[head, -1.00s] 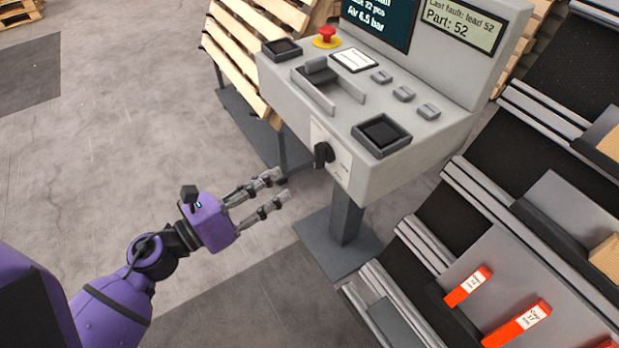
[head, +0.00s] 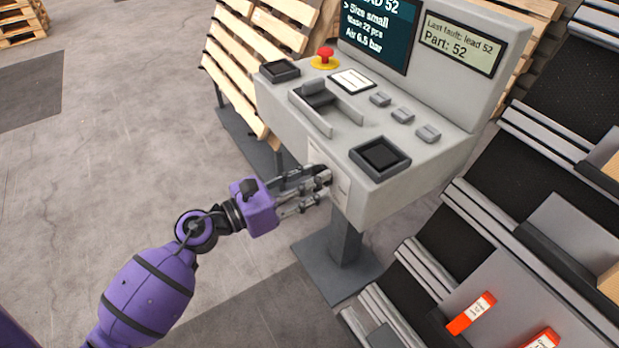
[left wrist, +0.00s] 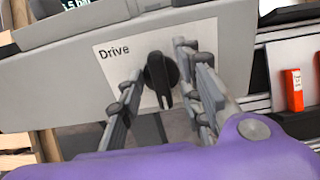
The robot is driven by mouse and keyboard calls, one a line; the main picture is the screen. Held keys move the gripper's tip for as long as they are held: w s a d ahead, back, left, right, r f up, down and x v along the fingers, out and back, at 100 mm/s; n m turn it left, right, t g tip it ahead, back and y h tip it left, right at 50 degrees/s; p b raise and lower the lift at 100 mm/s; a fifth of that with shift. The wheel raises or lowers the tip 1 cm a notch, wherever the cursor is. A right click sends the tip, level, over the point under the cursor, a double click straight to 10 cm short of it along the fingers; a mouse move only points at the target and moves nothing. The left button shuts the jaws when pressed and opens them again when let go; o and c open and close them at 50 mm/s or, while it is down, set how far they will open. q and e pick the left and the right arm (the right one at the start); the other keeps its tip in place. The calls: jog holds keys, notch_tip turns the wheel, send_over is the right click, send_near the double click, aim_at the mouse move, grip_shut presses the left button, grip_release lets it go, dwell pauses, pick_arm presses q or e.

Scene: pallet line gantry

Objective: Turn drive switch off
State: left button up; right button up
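The drive switch (left wrist: 161,78) is a black rotary knob on a white plate (left wrist: 108,65) marked "Drive" in the left wrist view. Its pointer end slants down and slightly right. The plate is on the side of the grey console (head: 290,127). My left gripper (head: 326,182) is at this plate in the head view and hides most of the knob there. In the left wrist view its fingers (left wrist: 160,68) are apart, one on each side of the knob, with gaps visible. I cannot tell whether either fingertip touches it. My right gripper is not in view.
The console top carries a red emergency button (head: 325,58), a lever in a guard (head: 318,98) and several grey buttons. A wooden pallet (head: 255,60) leans behind it. Shelves with orange-red labelled items (head: 471,313) stand at the right. Open floor lies at the left.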

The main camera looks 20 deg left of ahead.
pick_arm(q)
grip_shut()
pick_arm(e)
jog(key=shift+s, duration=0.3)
pick_arm(q)
jog(key=shift+w+a+f+n+p, duration=0.1)
jog(key=shift+n+p, duration=1.6)
jog(key=shift+n, duration=1.25)
jog(key=shift+w+a+f+n+p, duration=0.1)
jog(key=shift+n+p, duration=1.65)
jog(key=shift+n, duration=1.25)
jog(key=shift+w+a+f+n+p, duration=0.1)
jog(key=shift+n+p, duration=1.6)
jog(key=shift+n, duration=1.25)
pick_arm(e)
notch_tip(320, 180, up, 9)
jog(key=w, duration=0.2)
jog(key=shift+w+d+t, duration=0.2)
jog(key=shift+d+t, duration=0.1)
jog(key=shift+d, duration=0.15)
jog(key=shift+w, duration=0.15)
pick_arm(q)
grip_release()
